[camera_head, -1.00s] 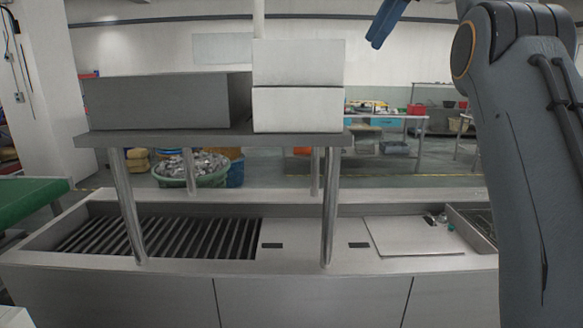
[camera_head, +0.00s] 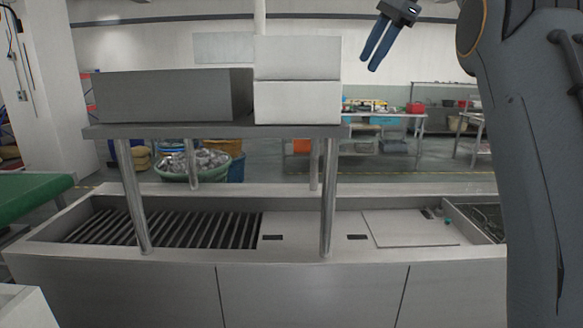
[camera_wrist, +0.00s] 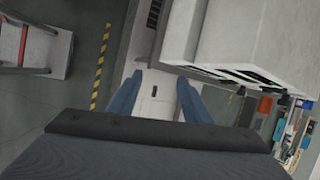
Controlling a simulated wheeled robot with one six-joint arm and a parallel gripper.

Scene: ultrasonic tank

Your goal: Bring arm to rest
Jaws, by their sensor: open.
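My gripper (camera_head: 379,43) hangs at the top of the head view, right of the white boxes, with its two blue fingers apart and nothing between them. The wrist view also shows the blue fingers (camera_wrist: 157,97) spread and empty, with a pale surface far beyond them. My arm fills the right side of the head view and hides part of the tank's right end. The steel ultrasonic tank (camera_head: 310,280) stretches across the front, with a slatted rack at left and a flat lid (camera_head: 408,228) at right. My gripper is well above it and touches nothing.
A steel shelf (camera_head: 215,131) on legs stands over the tank, bearing a grey box (camera_head: 165,97) and two stacked white boxes (camera_head: 297,102). A green surface (camera_head: 35,198) is at the left.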

